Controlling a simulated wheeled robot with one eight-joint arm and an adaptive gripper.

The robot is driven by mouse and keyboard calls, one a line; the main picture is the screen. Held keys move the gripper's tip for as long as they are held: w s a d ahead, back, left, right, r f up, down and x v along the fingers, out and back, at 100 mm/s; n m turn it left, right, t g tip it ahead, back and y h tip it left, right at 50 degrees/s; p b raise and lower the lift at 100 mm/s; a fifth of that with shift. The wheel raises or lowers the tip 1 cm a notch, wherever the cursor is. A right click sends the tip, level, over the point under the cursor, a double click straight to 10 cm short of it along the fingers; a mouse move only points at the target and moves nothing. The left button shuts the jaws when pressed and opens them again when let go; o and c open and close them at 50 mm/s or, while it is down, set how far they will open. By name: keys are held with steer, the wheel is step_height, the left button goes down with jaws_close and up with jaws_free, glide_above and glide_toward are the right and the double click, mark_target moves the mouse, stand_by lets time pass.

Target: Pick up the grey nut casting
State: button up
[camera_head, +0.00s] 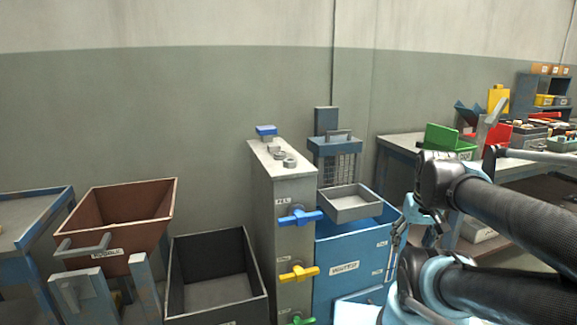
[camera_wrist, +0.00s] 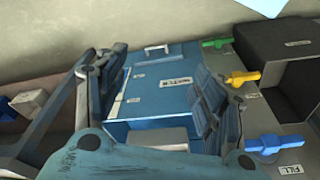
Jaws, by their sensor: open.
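Small grey ring-like pieces stand on top of the grey valve pillar in the head view. The grey nut casting (camera_head: 289,162) appears to be among them, near the pillar's front edge; they are too small to tell apart surely. My gripper (camera_head: 402,232) is to the right of the pillar, in front of the blue cabinet's right side, and apart from the pieces. In the wrist view my gripper (camera_wrist: 155,100) has its fingers spread wide with nothing held. The pieces cannot be made out in the wrist view.
The pillar (camera_head: 283,220) carries blue, yellow and green valve handles. A shallow grey tray (camera_head: 352,212) sits on the blue cabinet (camera_head: 345,260), beside a wire basket (camera_head: 337,165). A dark bin (camera_head: 258,305) and brown hopper (camera_head: 125,200) stand left. A cluttered bench (camera_head: 398,142) is right.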

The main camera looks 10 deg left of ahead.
steer(key=w+a+r+n+g+y, duration=0.3)
steer(key=w+a+r+n, duration=1.4)
steer(key=w+a+r, duration=0.65)
steer(key=n+g, duration=0.1)
steer(key=n, duration=0.4)
glide_above(290, 160)
steer(key=w+d, duration=0.1)
steer(key=d, duration=0.1)
steer(key=shift+y, duration=0.4)
steer(key=f, duration=0.4)
steer(key=shift+w+a+f, duration=0.15)
steer(key=shift+w+f, duration=0.05)
steer(key=shift+f, duration=0.1)
steer(key=shift+d+x, duration=0.15)
steer(key=shift+x, duration=1.2)
steer(key=shift+d+x, duration=0.15)
steer(key=shift+x, duration=1.2)
steer(key=shift+f, duration=0.1)
steer(key=shift+c, duration=0.6)
steer(key=c, duration=1.1)
